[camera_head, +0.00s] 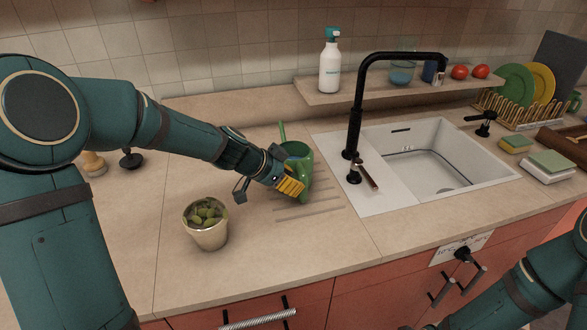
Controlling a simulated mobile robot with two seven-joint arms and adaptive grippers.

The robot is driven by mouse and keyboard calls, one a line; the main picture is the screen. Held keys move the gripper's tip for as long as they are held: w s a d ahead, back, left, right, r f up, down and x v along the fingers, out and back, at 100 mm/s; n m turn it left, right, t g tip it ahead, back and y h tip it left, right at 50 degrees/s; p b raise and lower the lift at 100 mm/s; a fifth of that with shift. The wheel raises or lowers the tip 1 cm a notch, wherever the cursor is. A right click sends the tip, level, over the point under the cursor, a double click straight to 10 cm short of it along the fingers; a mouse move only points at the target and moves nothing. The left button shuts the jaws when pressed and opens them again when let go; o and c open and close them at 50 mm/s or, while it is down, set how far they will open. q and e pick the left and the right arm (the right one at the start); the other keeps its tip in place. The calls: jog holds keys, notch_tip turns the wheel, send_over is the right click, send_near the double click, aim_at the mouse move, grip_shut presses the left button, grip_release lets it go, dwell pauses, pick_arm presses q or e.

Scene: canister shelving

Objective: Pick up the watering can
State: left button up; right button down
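The green watering can (297,150) stands on the counter left of the sink, its thin spout or handle pointing up at the back left. My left gripper (291,187), with yellow finger pads, is right at its front left side and overlaps its lower part. The fingers hide part of the can, and I cannot tell whether they are closed on it. My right arm shows at the lower right, but its gripper is outside the view.
The black tap (354,125) and white sink (440,160) are to the right. A wooden shelf (345,99) with a white bottle (330,67) is behind. The counter front is clear.

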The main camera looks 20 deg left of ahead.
aim_at(303, 200)
pick_arm(q)
jog(key=x, duration=0.5)
jog(key=shift+f, duration=0.15)
grip_shut()
jog(key=shift+w, duration=0.1)
